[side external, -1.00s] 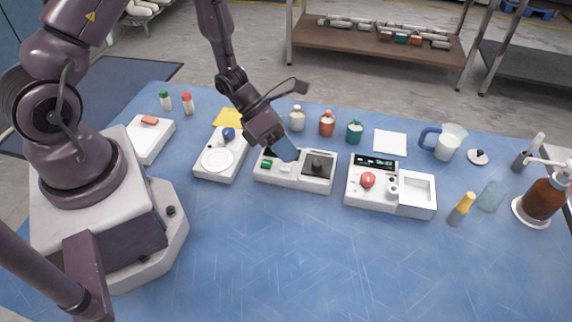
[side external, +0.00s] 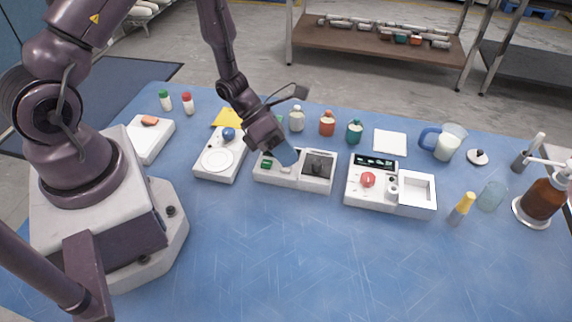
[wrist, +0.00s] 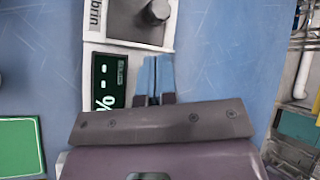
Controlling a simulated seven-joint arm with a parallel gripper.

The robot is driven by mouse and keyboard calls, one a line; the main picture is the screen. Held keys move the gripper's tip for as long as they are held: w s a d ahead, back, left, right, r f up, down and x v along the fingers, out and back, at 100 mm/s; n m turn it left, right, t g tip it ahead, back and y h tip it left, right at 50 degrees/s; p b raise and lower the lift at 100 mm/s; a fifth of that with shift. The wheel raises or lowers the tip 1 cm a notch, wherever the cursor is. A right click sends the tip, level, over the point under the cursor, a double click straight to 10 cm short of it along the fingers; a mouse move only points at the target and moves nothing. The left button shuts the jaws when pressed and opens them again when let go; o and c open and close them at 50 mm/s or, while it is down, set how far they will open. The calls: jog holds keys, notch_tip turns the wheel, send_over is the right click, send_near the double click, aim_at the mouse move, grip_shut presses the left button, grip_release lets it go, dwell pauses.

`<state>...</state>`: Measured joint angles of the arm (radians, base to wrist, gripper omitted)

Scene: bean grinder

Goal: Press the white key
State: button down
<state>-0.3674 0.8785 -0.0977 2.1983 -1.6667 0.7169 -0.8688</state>
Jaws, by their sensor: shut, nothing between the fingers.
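In the wrist view my gripper's fingers (wrist: 155,62) hide the key, with the knob (wrist: 157,12) above and a dark display (wrist: 108,80) to the left.
A white device with a round plate (side external: 217,160) stands to the left, and a device with a red knob (side external: 368,180) to the right. Several small bottles (side external: 327,124) stand behind. The front of the blue table (side external: 300,260) is clear.

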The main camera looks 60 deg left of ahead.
jog(key=shift+f, duration=0.25)
dwell(0.5)
jog(key=shift+r, duration=0.9)
jog(key=shift+r, duration=2.5)
